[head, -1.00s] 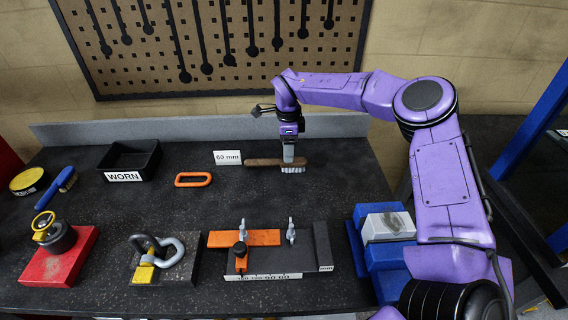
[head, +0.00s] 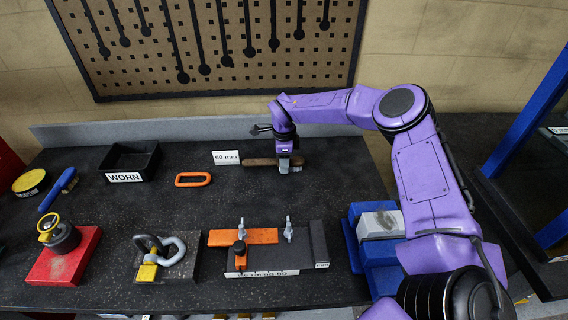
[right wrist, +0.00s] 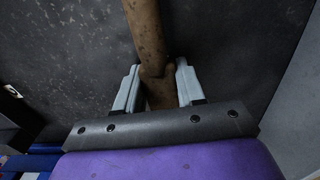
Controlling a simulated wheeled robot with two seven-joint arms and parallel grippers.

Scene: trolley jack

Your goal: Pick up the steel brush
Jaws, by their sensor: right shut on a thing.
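The steel brush has a brown wooden handle (head: 259,162) and lies at the back middle of the bench, beside the 60 mm label. My right gripper (head: 289,166) points down onto its right part and hides most of the pale bristles. In the right wrist view the worn brown brush (right wrist: 145,35) runs between the two grey fingers of the right gripper (right wrist: 158,70), which is shut on it. I cannot tell whether the brush is clear of the bench top. My left gripper is not in view.
A 60 mm label (head: 226,157) stands left of the brush. An orange ring (head: 193,180) and a black WORN tray (head: 130,160) lie further left. An orange-and-black fixture (head: 265,250) and blue blocks (head: 372,255) stand in front. A blue-handled brush (head: 58,190) lies far left.

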